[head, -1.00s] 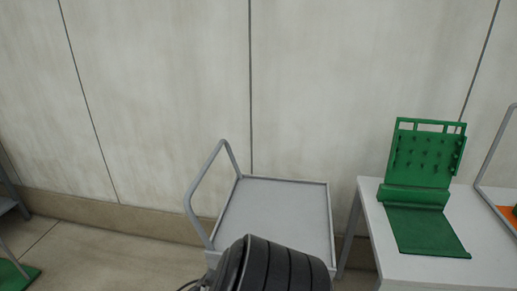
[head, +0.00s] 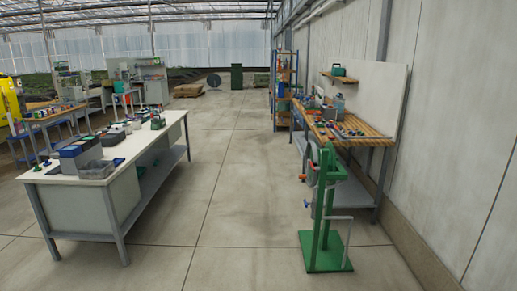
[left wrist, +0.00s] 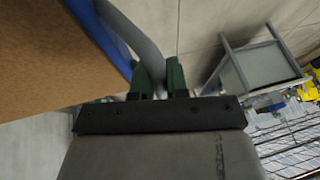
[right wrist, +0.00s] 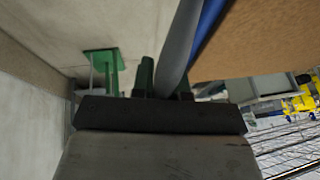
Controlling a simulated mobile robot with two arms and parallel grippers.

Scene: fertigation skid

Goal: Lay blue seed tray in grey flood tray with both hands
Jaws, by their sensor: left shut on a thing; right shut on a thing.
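The blue seed tray (left wrist: 55,55) shows in the left wrist view as a flat brown surface with a blue edge. It also shows at upper right in the right wrist view (right wrist: 270,42). A grey bar runs beside its blue edge in both wrist views. My left gripper (left wrist: 160,80) is shut on this bar, its green fingers either side. My right gripper (right wrist: 166,84) is shut on the grey bar at its side in the same way. How the bar joins the tray is hidden. The head view shows neither gripper nor the tray. I cannot make out the grey flood tray.
A long white workbench (head: 150,150) with bins stands at left in the head view. A wooden-topped bench (head: 345,128) is along the right wall. A green stand (head: 325,215) stands on the floor before it. The aisle between is clear.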

